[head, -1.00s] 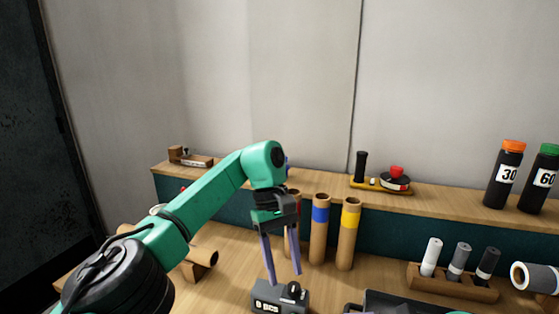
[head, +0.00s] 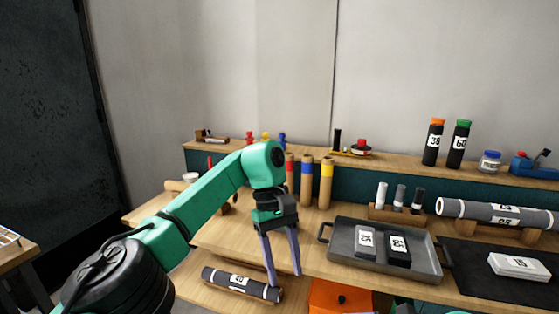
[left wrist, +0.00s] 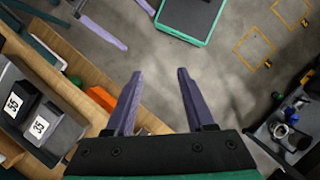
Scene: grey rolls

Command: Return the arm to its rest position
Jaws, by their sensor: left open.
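My left arm (head: 200,205) is green and comes in from the left in the head view. Its left gripper (head: 284,277) points down with two purple fingers apart and nothing between them. It appears in front of the bench edge. In the left wrist view the same gripper (left wrist: 160,72) is open and empty, with grey floor beyond its tips. My right gripper (left wrist: 138,30) shows at the top left of the left wrist view, its purple fingers apart and empty. It is outside the head view.
A grey roll (head: 242,284) lies below the bench top, near the left gripper in the picture. An orange box (head: 335,297) is at the front. Open floor (left wrist: 225,95) shows in the left wrist view.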

